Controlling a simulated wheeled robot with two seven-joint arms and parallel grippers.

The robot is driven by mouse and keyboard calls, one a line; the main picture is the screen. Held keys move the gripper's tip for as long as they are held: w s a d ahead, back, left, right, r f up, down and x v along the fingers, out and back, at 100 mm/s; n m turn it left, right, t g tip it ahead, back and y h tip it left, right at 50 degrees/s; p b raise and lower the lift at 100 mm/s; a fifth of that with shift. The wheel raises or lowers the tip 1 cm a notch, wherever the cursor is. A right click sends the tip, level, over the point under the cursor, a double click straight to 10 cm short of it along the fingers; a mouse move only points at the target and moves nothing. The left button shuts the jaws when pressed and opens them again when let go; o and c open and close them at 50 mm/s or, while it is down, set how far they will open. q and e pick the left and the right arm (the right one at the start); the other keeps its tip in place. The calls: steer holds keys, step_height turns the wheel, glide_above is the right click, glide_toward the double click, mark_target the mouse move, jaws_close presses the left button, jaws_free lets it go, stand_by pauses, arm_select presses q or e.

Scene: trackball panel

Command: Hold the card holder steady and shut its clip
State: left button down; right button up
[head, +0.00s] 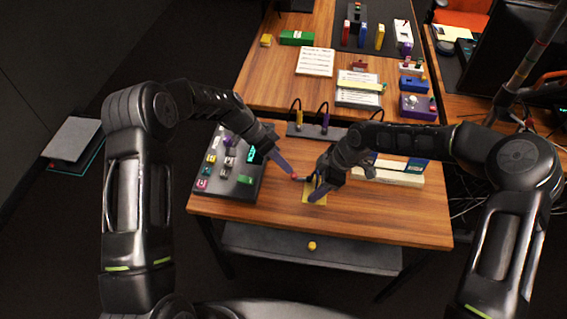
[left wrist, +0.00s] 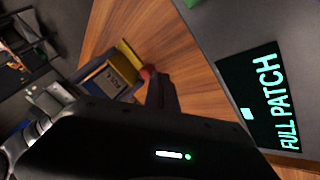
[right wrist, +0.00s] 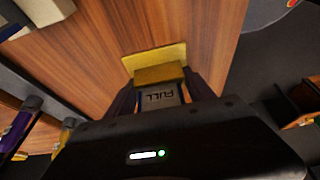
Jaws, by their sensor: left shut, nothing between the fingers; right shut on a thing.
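The card holder, with a yellow base (head: 315,197), stands on the wooden desk near its front edge. My right gripper (head: 317,184) is shut on the holder. My left gripper (head: 290,172) is shut and empty, just left of the holder. A small red knob (left wrist: 148,72), apparently on the holder's clip, is at its fingertips; I cannot tell whether they touch. The clip's position is mostly hidden.
A dark control panel (head: 208,186) with knobs and a screen (left wrist: 265,95) reading "FULL PATCH" stands left. A cable stand (head: 310,131) and a pale block (head: 400,177) lie behind and right. Bare desk (head: 380,215) lies at front right.

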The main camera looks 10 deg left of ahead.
arm_select(q)
steer(key=shift+s+n+t, duration=0.5)
steer(key=shift+n, duration=0.3)
steer(key=shift+s+n+t, duration=0.7)
steer(key=shift+s+n, duration=0.15)
steer(key=shift+n, duration=0.25)
steer(key=s+n+t, duration=0.1)
steer(key=s+d+n+t+y, duration=0.1)
steer(key=n, duration=0.1)
steer(key=shift+s, duration=0.2)
steer(key=s+n+t, duration=0.1)
steer(key=n, duration=0.1)
steer(key=s+d+n+y, duration=0.1)
steer(key=n, duration=0.1)
steer(key=shift+d+t, duration=0.3)
steer(key=shift+t, duration=0.1)
steer(key=n+y, duration=0.1)
steer(key=d+n+t, duration=0.1)
steer(key=shift+s+d+n+y, duration=0.3)
steer(key=shift+s+y, duration=0.1)
steer(key=shift+a, duration=0.15)
steer(key=shift+w, duration=0.1)
